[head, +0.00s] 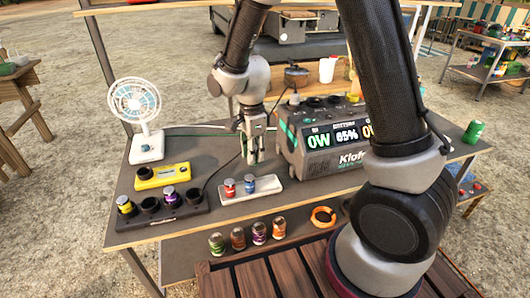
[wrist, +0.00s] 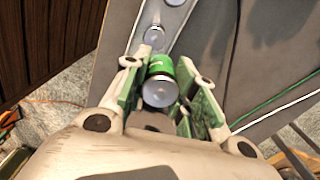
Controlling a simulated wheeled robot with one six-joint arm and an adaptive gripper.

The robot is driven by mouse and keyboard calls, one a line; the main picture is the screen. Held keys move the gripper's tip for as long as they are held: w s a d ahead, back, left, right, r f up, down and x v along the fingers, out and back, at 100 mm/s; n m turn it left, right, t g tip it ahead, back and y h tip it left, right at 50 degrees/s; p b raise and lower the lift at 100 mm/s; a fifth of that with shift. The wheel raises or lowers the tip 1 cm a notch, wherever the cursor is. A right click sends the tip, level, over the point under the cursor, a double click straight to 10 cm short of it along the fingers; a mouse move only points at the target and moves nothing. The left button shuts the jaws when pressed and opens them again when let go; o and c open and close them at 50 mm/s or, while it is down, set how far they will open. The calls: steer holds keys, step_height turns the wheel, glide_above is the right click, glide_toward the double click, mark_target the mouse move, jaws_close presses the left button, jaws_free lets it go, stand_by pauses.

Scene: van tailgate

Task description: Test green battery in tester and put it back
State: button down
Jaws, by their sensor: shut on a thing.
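My gripper (head: 252,150) is above the table, just behind the white tray. In the wrist view its fingers (wrist: 160,95) are closed around a green battery (wrist: 160,68) with a silver end. In the head view the battery is hard to tell apart from the fingers.
The white tray (head: 268,194) holds a red battery (head: 229,187) and a blue battery (head: 250,183). A power station (head: 335,160) stands right of my gripper, a fan (head: 140,115) at back left. Cables cross the tabletop.

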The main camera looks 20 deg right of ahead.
steer(key=w+a, duration=0.4)
steer(key=a, duration=0.7)
steer(key=w+a, duration=0.5)
steer(key=a, duration=0.7)
steer(key=w+a, duration=0.4)
steer(key=a, duration=0.8)
steer(key=shift+w, duration=0.35)
steer(key=shift+a, duration=0.1)
steer(key=shift+f, duration=2.2)
steer(key=shift+f, duration=0.3)
steer(key=shift+f, duration=1.2)
steer(key=shift+s+f, duration=0.1)
steer(key=shift+f, duration=0.05)
steer(key=c, duration=1.1)
jaws_free()
steer(key=shift+f, duration=0.1)
